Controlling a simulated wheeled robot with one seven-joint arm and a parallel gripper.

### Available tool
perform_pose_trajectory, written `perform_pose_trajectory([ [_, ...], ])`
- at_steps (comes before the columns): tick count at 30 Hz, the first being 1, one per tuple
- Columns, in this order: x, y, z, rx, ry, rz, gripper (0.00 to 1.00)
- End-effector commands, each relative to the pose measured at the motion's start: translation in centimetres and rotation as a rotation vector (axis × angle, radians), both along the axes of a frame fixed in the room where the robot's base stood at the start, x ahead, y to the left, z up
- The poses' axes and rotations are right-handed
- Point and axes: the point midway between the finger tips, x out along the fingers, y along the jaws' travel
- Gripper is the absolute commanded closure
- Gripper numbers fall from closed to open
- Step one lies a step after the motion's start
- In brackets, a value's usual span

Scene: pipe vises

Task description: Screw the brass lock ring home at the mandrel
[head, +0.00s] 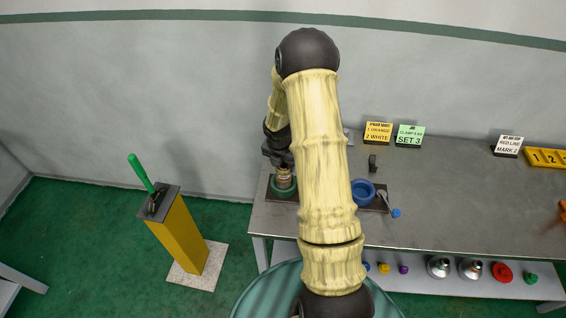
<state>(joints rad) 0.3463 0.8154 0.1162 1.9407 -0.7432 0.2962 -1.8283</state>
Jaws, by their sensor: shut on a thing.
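My gripper (281,163) points down over the left end of the grey table. It is shut on a small brass-coloured piece (284,175), which looks like the lock ring. That piece sits at the top of an upright post, apparently the mandrel, above a green round base (284,191) on a dark plate (268,194). The view is too small to show the threads or any gap beneath the ring. My arm hides part of the table to the right of the gripper.
A blue round vise-like piece (363,191) stands right of my arm, with a blue-knobbed handle (396,213). Sign cards (409,135) line the back edge. A yellow pedestal (181,236) with a green lever (141,173) stands left. The table's middle is clear.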

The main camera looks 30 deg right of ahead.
Motion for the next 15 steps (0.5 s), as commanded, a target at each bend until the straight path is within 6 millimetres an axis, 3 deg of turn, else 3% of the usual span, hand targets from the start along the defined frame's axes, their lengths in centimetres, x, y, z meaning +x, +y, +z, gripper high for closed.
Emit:
perform_pose_trajectory([
  [1, 0.00, 0.00, -0.10, 0.000, 0.000, 0.000, 0.72],
  [2, 0.01, -0.01, -0.05, 0.000, 0.000, 0.000, 0.45],
  [5, 0.01, -0.01, -0.04, 0.000, 0.000, 0.000, 0.25],
  [15, 0.00, 0.02, 0.14, 0.001, -0.001, 0.000, 0.25],
])
